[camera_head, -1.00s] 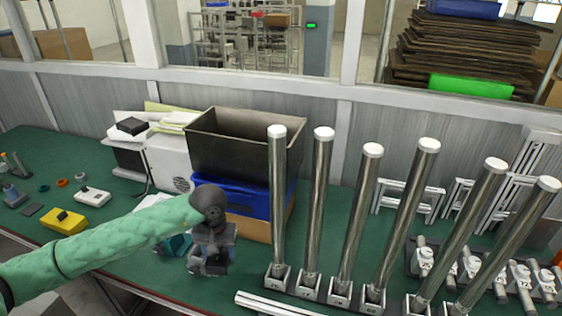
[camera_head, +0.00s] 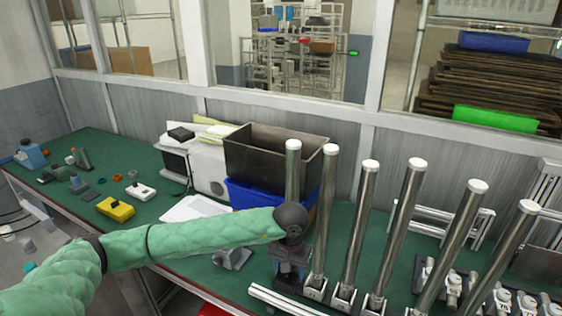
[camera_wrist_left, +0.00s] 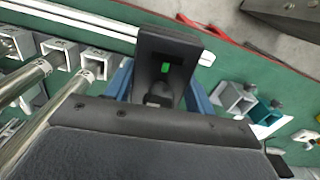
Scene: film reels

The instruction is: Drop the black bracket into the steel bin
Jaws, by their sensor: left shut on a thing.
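The steel bin (camera_head: 262,158) is a dark, open-topped metal box. It rests upright on a blue crate towards the back of the green bench. My left gripper (camera_head: 288,276) points down in front of and below the bin, close to the leftmost steel posts. In the left wrist view the gripper (camera_wrist_left: 158,92) is shut on the black bracket (camera_wrist_left: 170,48), a dark angled plate with a slot through which green shows. The bracket sits between the blue fingers; its lower part is hidden by the gripper body. In the head view I cannot make out the bracket clearly. My right gripper is out of view.
Tall steel posts (camera_head: 373,235) stand in a row just right of my left gripper. A blue crate (camera_head: 243,195) is under the bin. A grey block (camera_head: 232,257) lies left of the gripper. A yellow device (camera_head: 115,209) and small parts lie further left.

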